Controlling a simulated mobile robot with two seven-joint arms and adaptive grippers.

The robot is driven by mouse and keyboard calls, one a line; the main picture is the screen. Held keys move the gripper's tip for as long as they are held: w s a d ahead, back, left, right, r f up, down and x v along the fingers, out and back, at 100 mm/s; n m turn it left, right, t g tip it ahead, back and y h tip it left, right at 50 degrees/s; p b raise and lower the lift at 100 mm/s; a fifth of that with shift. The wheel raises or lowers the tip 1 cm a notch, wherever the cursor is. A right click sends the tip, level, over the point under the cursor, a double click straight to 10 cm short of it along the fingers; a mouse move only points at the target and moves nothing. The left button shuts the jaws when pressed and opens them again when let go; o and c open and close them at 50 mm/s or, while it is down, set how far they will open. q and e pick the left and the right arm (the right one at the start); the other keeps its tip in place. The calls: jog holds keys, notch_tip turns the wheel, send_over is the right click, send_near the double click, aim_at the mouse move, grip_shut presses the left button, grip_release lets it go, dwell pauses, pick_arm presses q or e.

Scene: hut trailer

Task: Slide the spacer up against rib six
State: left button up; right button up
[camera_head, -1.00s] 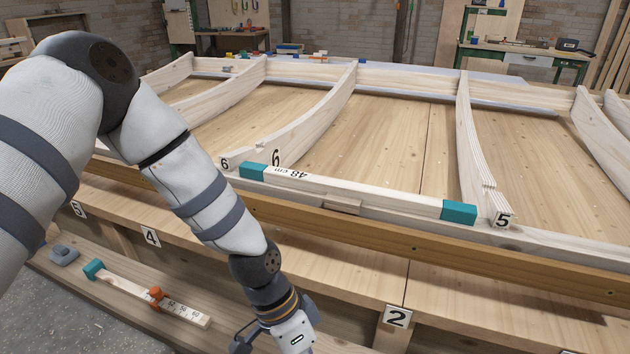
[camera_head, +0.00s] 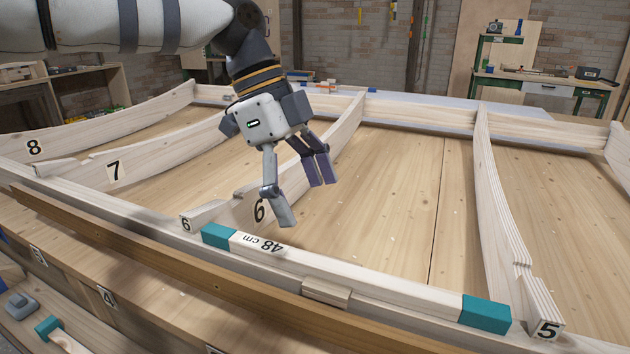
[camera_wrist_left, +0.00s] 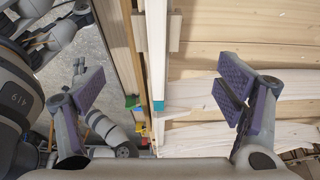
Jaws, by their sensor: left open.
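The spacer (camera_head: 350,274) is a pale bar with teal ends, marked 48 cm, lying along the front rail between rib six and rib five. Its left teal end is near the foot of rib six (camera_head: 330,150); I cannot tell if they touch. Its right teal end is close to rib five (camera_head: 493,190). My left gripper (camera_head: 305,193) is open and empty, above the spacer's left part and beside rib six. In the left wrist view the spacer (camera_wrist_left: 156,50) runs between the spread fingers (camera_wrist_left: 160,92), its teal end showing below.
A small wooden block (camera_head: 326,291) sits at the front of the rail, by the spacer's middle. Ribs seven (camera_head: 150,155) and eight (camera_head: 100,127) stand to the left. The panel (camera_head: 400,190) between ribs six and five is clear. A shelf below holds a teal-ended stick (camera_head: 60,340).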

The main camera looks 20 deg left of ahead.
aim_at(333, 266)
pick_arm(q)
jog(key=x, duration=1.2)
jog(key=shift+s+d+f, duration=0.1)
jog(key=shift+s, duration=0.1)
jog(key=c, duration=1.4)
